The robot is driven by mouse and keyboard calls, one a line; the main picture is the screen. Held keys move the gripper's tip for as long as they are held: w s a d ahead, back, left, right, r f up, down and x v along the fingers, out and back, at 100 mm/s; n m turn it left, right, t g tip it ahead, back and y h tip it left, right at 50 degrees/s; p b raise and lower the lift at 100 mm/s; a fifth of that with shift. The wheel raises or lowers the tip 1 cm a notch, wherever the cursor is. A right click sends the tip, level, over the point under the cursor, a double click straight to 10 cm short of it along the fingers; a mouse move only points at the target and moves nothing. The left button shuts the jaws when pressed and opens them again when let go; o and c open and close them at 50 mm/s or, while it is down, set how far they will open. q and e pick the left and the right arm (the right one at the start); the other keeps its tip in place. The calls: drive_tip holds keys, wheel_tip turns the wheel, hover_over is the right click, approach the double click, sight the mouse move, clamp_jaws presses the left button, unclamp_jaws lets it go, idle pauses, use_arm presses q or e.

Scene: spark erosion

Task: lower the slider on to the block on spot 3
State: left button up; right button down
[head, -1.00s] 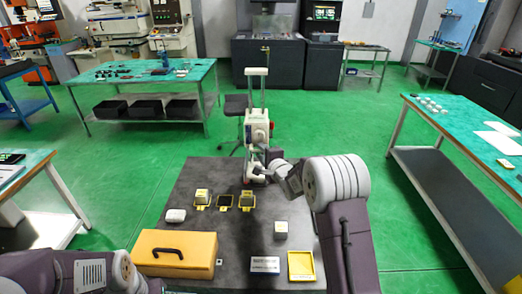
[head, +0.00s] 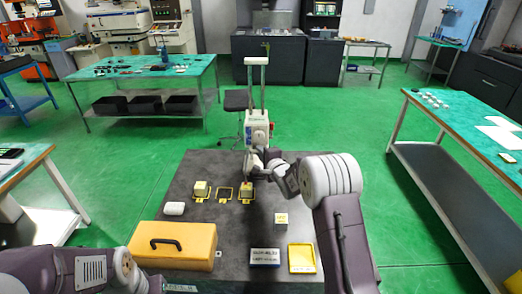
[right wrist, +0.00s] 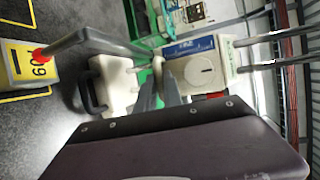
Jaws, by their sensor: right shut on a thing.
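The slider (head: 257,127) is a white head on two upright posts under a crossbar, at the back of the dark table. It also shows in the right wrist view (right wrist: 195,72). My right gripper (head: 263,165) is shut on a part of the slider at its lower front; my wrist hides the exact grip. In the right wrist view, the fingers (right wrist: 158,92) meet beside its white body. A block (head: 246,188) stands on the rightmost yellow-framed spot, just below and left of the slider. Another block (head: 201,187) stands on the left spot. My left gripper is out of view.
A white rounded item (head: 173,208), a yellow case (head: 174,246), a pale cube (head: 281,219), a labelled box (head: 265,257) and a yellow tray (head: 301,258) lie nearer. The table centre is clear.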

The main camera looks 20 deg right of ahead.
drive_tip(key=shift+s+f, duration=0.15)
drive_tip(key=shift+f, duration=0.75)
drive_tip(key=c, duration=1.5)
unclamp_jaws()
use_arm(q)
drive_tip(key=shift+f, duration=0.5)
use_arm(e)
drive_tip(key=shift+r, duration=0.1)
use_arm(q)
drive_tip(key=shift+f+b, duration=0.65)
use_arm(e)
drive_tip(key=v, duration=0.9)
